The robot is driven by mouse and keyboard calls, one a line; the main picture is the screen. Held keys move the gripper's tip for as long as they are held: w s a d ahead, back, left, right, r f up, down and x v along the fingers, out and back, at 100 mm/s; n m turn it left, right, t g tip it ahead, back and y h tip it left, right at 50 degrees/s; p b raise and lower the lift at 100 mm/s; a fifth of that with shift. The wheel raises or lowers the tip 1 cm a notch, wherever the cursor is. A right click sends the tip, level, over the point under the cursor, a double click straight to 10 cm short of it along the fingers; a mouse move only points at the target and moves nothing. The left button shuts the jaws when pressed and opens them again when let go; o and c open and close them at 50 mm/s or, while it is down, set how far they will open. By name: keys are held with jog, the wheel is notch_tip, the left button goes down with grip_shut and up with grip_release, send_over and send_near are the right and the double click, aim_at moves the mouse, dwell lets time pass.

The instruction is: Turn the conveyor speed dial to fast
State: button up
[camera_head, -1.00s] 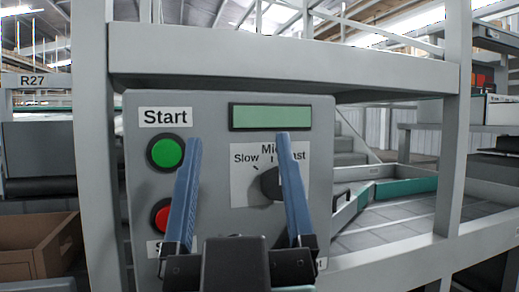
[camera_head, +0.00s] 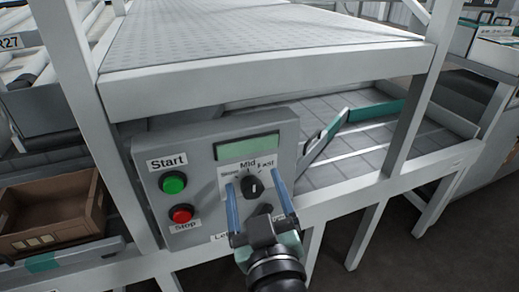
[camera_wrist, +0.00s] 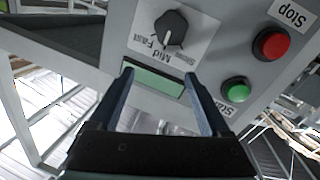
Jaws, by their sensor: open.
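The grey control panel (camera_head: 207,215) carries a black round speed dial (camera_head: 252,188) on a white label marked Slow, Mid and Fast. In the wrist view, upside down, the dial (camera_wrist: 172,28) shows a pale pointer line that seems to face roughly Mid; the exact setting is hard to tell. My gripper (camera_head: 253,178) is open, its two blue fingers spread to either side of the dial in the head view. In the wrist view, my gripper's fingertips (camera_wrist: 157,70) lie over the green display, with the dial beyond them, apart and not held.
A green Start button (camera_head: 173,183) and a red Stop button (camera_head: 181,214) sit left of the dial. A green display (camera_head: 247,147) is above it. A frame beam (camera_head: 270,85) crosses above the panel. A cardboard box (camera_head: 50,215) stands at left.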

aim_at(253, 190)
jog(key=s+d+g+p, duration=0.3)
jog(key=s+p, duration=0.5)
jog(key=p, duration=1)
jog(key=shift+n+g, duration=0.4)
jog(key=shift+g, duration=0.3)
jog(key=x, duration=0.8)
jog(key=a+x, duration=0.1)
jog(key=x, duration=0.4)
jog(key=shift+r+b, duration=0.25)
jog(key=shift+b, duration=0.1)
jog(key=shift+c, duration=0.2)
grip_shut()
